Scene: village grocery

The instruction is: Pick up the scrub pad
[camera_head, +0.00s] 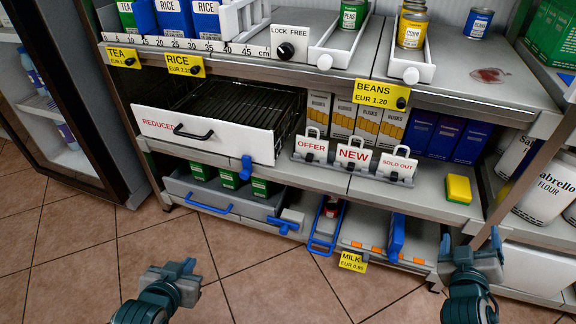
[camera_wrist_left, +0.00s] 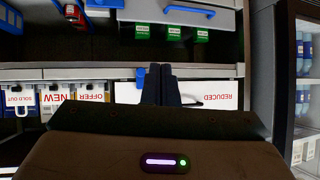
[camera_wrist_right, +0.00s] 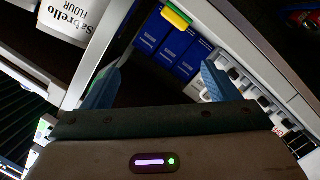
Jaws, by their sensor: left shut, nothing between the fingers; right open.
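The scrub pad (camera_head: 458,188) is a yellow block with a green layer. It lies on the right part of the middle grey shelf, near the front edge, right of the "SOLD OUT" sign. It also shows at the top of the right wrist view (camera_wrist_right: 176,17). My right gripper (camera_head: 470,243) is open and empty, below and in front of the pad, apart from it. In the right wrist view its blue fingers (camera_wrist_right: 158,75) are spread, with the pad beyond them. My left gripper (camera_head: 187,266) is shut and empty over the floor, far left of the pad; its fingers (camera_wrist_left: 160,84) touch.
Blue boxes (camera_head: 454,138) stand behind the pad. The sign holders (camera_head: 352,158) are to its left, and flour canisters (camera_head: 548,188) are on a side shelf to its right. The "REDUCED" drawer (camera_head: 205,134) juts out at left. A blue handle (camera_head: 396,238) stands on the lower shelf.

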